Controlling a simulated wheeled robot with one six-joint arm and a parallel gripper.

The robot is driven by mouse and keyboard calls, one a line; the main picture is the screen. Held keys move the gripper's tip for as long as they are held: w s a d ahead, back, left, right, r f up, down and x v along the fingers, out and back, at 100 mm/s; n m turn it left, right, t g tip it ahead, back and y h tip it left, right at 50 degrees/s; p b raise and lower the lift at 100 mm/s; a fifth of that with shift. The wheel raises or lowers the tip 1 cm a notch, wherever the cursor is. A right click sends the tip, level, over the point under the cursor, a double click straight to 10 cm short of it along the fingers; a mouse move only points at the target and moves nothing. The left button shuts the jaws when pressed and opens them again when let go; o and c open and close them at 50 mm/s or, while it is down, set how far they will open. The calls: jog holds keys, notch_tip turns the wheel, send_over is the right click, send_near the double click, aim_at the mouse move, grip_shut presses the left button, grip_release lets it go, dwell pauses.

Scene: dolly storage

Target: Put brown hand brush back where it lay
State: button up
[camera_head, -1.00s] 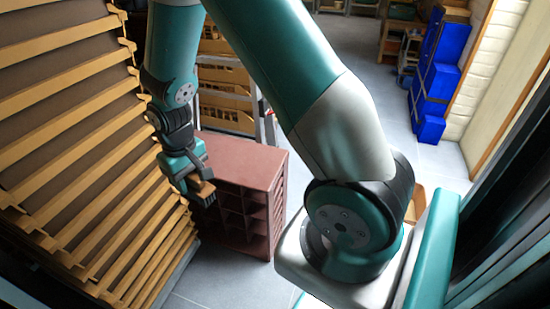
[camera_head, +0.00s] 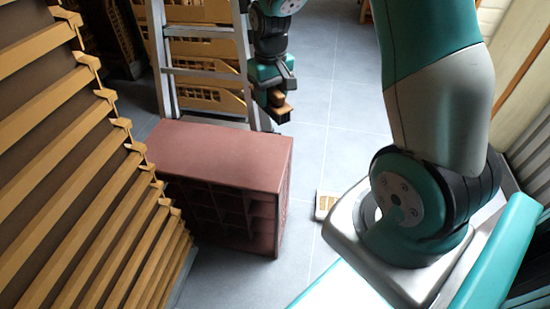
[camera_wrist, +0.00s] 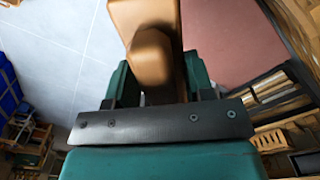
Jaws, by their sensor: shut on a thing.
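My gripper (camera_head: 277,101) is shut on the brown hand brush (camera_head: 277,98) and holds it in the air, behind and to the right of the red-brown cabinet in the head view. In the wrist view the brush (camera_wrist: 152,55) sits between the jaws, its rounded brown end toward the camera. Part of the brush is hidden by the gripper. The red-brown cabinet (camera_head: 215,152) stands on the floor with open compartments in its front. Its top looks bare. In the wrist view a red-brown surface (camera_wrist: 235,40) shows to the right of the brush.
A slatted wooden rack (camera_head: 70,190) stands on the left. A grey ladder (camera_head: 205,72) stands behind the cabinet, with wooden crates (camera_head: 205,48) behind it. A small light box (camera_head: 325,203) lies on the floor right of the cabinet. Grey floor (camera_head: 335,110) is open at the back right.

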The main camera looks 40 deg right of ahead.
notch_tip(320, 180, down, 19)
jog(key=b, duration=0.4)
jog(key=shift+b, duration=0.3)
jog(key=shift+f, duration=0.1)
jog(key=o, duration=1)
notch_tip(320, 180, up, 12)
jog(key=p, duration=0.4)
jog(key=s+a+r+n, duration=0.1)
jog(key=s+a+r, duration=0.1)
jog(key=a+r, duration=0.4)
jog(key=s+a+r+n+y, duration=0.1)
jog(key=s+a+r+n, duration=0.1)
jog(key=s+a+r, duration=0.2)
jog(key=s+a+r+n+y, duration=0.1)
jog(key=s+a+r+n, duration=0.2)
jog(key=s+a+r, duration=0.2)
jog(key=s+a+r+n+y, duration=0.2)
jog(key=s+a+r, duration=0.2)
jog(key=s+a, duration=0.3)
jog(key=shift+s+a+r+n, duration=0.15)
jog(key=shift+s+n, duration=0.15)
jog(key=shift+s, duration=1.6)
